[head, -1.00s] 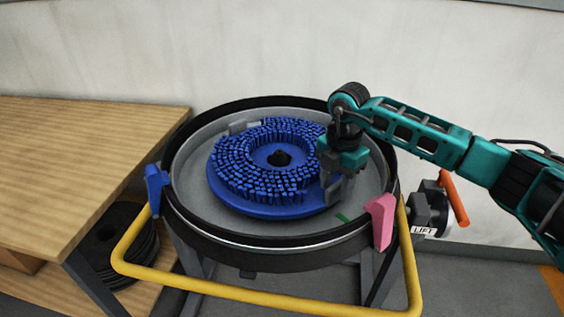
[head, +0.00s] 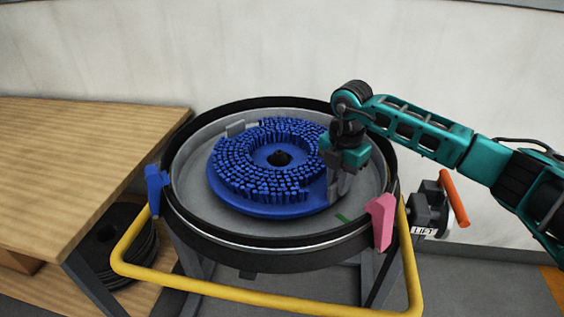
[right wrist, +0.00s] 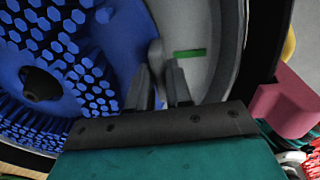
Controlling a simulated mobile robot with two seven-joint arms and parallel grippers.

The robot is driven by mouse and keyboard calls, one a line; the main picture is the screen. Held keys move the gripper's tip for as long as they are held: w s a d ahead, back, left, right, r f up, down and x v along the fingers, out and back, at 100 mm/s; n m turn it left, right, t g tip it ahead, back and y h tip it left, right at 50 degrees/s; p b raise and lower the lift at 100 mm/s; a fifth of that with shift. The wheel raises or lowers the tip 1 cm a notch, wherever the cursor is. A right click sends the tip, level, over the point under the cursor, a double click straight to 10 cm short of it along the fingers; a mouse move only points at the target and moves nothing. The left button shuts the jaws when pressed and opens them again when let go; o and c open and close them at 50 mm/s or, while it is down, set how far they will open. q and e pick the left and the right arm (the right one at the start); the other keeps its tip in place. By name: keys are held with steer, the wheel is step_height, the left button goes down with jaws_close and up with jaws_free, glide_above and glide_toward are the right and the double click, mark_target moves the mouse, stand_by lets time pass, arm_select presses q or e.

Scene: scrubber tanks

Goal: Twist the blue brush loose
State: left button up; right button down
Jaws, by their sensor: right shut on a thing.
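The blue brush (head: 228,192) lies bristles up in the round black-rimmed tank (head: 186,222), with a dark hub at its centre. One grey tab (head: 235,128) stands at its back left edge. My right gripper (head: 338,185) reaches down at its right edge. In the right wrist view, the right gripper (right wrist: 157,88) is shut on a second grey tab (right wrist: 155,58) at the brush's edge. A green mark (right wrist: 188,53) lies on the grey tank surface just beyond the fingers. My left gripper is not in view.
A blue clamp (head: 154,188) and a pink clamp (head: 380,222) sit on the tank's rim. A yellow rail (head: 265,299) curves round the front. A lever with an orange handle (head: 454,198) stands at right, a wooden table (head: 80,165) at left.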

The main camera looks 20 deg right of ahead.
steer(key=shift+w+d+n, duration=0.25)
steer(key=shift+d+n, duration=0.1)
steer(key=shift+d, duration=0.1)
steer(key=shift+w+d+n, duration=0.2)
steer(key=shift+d+n, duration=0.15)
steer(key=shift+d, duration=0.1)
steer(key=shift+f+b, duration=0.1)
steer(key=shift+b, duration=0.2)
steer(key=shift+w+d+n+b, duration=0.35)
steer(key=shift+w+d+n, duration=0.45)
steer(key=shift+d, duration=0.3)
steer(key=shift+w+d+n+b, duration=0.35)
steer(key=shift+w+d+n, duration=0.65)
steer(key=shift+d, duration=0.05)
steer(key=shift+w+d, duration=0.1)
